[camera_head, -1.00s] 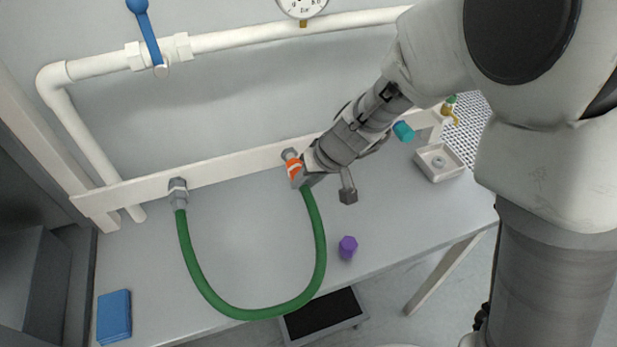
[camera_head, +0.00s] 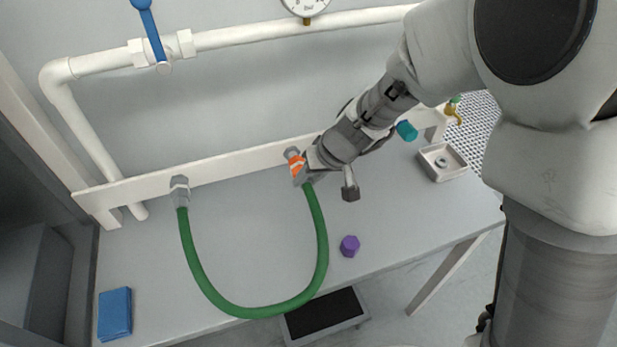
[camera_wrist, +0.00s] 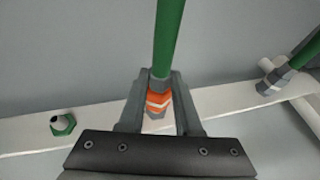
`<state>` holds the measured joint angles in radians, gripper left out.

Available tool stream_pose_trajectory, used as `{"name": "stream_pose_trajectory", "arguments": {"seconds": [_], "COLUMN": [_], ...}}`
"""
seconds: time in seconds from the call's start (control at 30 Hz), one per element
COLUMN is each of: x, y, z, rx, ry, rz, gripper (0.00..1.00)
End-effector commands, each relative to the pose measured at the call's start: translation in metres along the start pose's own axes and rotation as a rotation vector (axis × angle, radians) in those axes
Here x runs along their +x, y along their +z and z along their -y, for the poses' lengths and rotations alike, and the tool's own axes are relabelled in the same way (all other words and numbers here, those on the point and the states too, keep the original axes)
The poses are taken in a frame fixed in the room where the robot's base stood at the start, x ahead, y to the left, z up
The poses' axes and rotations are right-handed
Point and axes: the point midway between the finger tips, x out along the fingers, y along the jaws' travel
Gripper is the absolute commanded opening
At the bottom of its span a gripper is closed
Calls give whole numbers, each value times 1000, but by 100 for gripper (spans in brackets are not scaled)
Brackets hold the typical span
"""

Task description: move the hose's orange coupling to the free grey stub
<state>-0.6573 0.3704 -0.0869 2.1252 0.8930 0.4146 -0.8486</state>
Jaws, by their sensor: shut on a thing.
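The green hose (camera_head: 322,240) hangs in a U over the bench. Its orange coupling (camera_head: 296,166) is at the white rail, and it also shows in the wrist view (camera_wrist: 158,98). My gripper (camera_wrist: 158,106) is shut on the coupling, one finger on each side. A grey stub (camera_head: 291,152) on the rail shows just behind the coupling; I cannot tell whether the two are joined. The hose's other end meets a grey fitting (camera_head: 180,190) at the left of the rail. In the wrist view a stub with a green collar (camera_wrist: 63,124) stands bare on the rail.
The white rail (camera_head: 235,168) runs along the back of the bench, below a white pipe with a blue valve lever (camera_head: 152,35). A purple hex piece (camera_head: 349,246), a blue block (camera_head: 114,314) and a small square tray (camera_head: 442,162) lie on the bench. The bench inside the hose loop is clear.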

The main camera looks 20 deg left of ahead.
Motion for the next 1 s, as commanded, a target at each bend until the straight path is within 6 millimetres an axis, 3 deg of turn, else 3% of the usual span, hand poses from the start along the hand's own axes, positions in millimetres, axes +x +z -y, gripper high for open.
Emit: {"name": "stream_pose_trajectory", "arguments": {"seconds": [0.87, 0.9, 1.0], "x": [8, 8, 8], "y": [-21, -21, -21], "z": [0, 0, 0], "rx": [0, 0, 0], "ry": [0, 0, 0], "rz": [-1, -1, -1], "gripper": [0, 36, 54]}}
